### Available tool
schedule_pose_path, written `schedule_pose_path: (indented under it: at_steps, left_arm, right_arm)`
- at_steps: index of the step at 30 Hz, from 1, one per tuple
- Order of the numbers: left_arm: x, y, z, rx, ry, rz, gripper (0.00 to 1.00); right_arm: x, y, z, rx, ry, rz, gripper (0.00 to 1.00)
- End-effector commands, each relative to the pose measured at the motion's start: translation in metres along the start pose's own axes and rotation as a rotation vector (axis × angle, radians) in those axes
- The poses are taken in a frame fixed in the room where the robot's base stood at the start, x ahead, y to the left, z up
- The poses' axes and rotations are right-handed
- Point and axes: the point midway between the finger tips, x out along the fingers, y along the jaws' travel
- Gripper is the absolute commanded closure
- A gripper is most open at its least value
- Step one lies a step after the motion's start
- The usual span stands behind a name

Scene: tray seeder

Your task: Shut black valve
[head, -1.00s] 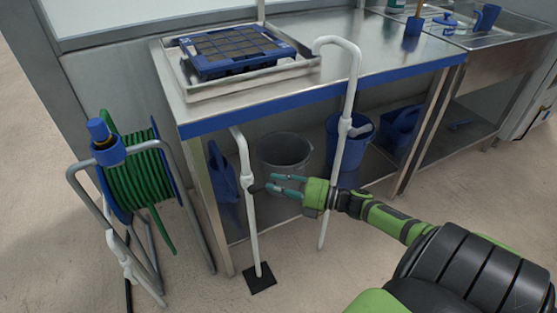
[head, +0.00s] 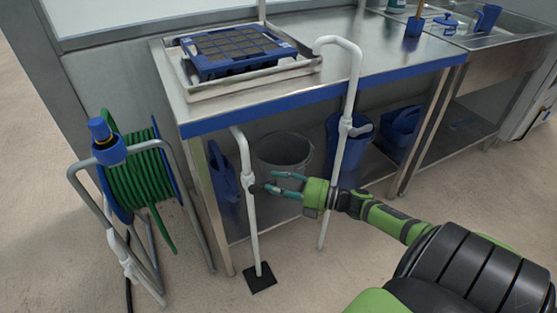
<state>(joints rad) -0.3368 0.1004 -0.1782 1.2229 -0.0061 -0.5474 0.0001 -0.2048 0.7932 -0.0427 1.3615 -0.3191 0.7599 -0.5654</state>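A white standpipe (head: 252,220) rises from a black square base plate on the floor in front of the bench. A small dark part, which looks like the black valve (head: 256,188), sits on its right side at mid height. My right gripper (head: 270,182) reaches in from the right. Its two teal-tipped fingers are apart, with the tips close to the dark part. I cannot tell whether they touch it, and the valve's handle angle is too small to read. My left gripper is not in view.
A second white pipe (head: 347,160) stands close behind my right wrist. A steel bench (head: 380,60) carries a metal tray with a blue seed tray (head: 232,52). A grey bucket (head: 284,152) stands underneath. A green hose reel (head: 138,180) stands at left. The floor in front is clear.

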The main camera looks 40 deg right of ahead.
Motion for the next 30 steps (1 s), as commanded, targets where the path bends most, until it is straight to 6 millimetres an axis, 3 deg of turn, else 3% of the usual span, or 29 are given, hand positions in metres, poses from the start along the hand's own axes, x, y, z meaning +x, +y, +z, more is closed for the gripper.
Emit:
schedule_pose_path:
  at_steps: [8,21,30]
  left_arm:
    - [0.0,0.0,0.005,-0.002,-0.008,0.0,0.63]
    - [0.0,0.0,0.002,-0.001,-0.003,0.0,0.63]
    - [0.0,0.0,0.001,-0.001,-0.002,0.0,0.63]
  right_arm:
    - [-0.01,-0.001,0.001,0.0,-0.003,-0.003,0.56]
    - [-0.096,-0.001,0.0,0.0,-0.002,-0.005,0.56]
    - [-0.12,0.0,0.0,0.0,-0.001,0.0,0.56]
